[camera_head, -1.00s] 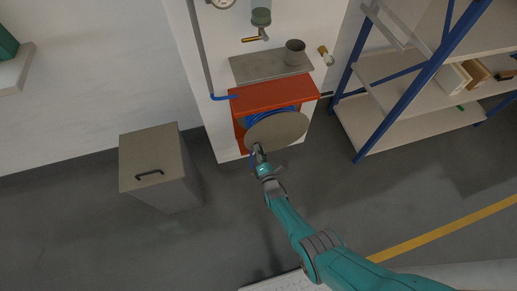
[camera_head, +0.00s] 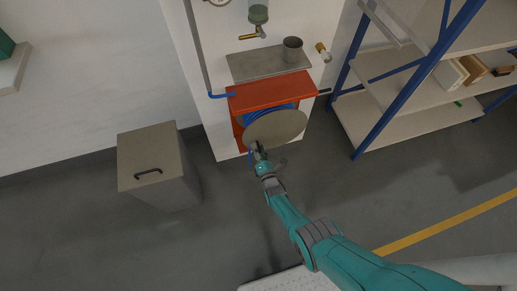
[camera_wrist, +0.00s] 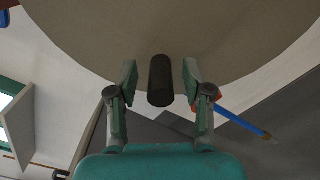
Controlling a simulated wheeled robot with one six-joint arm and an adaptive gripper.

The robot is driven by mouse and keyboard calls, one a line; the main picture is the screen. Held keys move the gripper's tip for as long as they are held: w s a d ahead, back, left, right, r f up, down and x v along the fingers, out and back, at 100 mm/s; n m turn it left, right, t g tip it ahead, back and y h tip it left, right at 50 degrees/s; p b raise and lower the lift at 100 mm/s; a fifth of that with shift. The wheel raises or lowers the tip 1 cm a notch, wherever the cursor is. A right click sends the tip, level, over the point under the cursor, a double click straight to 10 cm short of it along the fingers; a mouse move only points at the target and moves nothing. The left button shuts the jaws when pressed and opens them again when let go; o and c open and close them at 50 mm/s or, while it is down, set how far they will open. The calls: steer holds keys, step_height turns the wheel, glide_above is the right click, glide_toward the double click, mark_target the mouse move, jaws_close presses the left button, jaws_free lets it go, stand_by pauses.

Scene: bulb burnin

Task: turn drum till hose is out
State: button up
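The hose drum shows its round beige face (camera_head: 277,129) in the head view, under a red-orange housing (camera_head: 270,93). Blue hose (camera_head: 268,113) is wound behind that face. In the wrist view the drum face (camera_wrist: 170,40) fills the top. A dark crank handle (camera_wrist: 160,80) stands out from it between my fingers. My gripper (camera_wrist: 161,84) is open around the handle, with a gap on both sides. A blue hose end (camera_wrist: 245,124) hangs to the right in the wrist view. In the head view my gripper (camera_head: 258,151) is at the drum's lower left edge.
A grey cabinet (camera_head: 157,166) with a black handle stands on the floor at left. Blue-framed shelving (camera_head: 400,100) stands at right. A grey shelf (camera_head: 268,65) with a metal cup (camera_head: 292,50) is above the housing. The floor between is clear.

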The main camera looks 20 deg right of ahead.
steer(key=shift+s, duration=0.1)
steer(key=s, duration=1.1)
steer(key=shift+s, duration=0.4)
stand_by(0.4)
steer(key=s+d+r+m+g, duration=0.1)
steer(key=s+r+m, duration=0.55)
steer(key=s, duration=0.55)
steer(key=s+d+r+m+g, duration=0.1)
steer(key=s+r+m, duration=0.5)
steer(key=s, duration=0.6)
steer(key=s+r+m, duration=0.6)
steer(key=r, duration=0.6)
steer(key=s+r+m+g, duration=0.1)
steer(key=s+r+m, duration=0.5)
steer(key=r, duration=0.6)
steer(key=shift+s+d+r+m, duration=0.15)
steer(key=shift+s+d+m, duration=0.1)
steer(key=shift+d+m, duration=0.2)
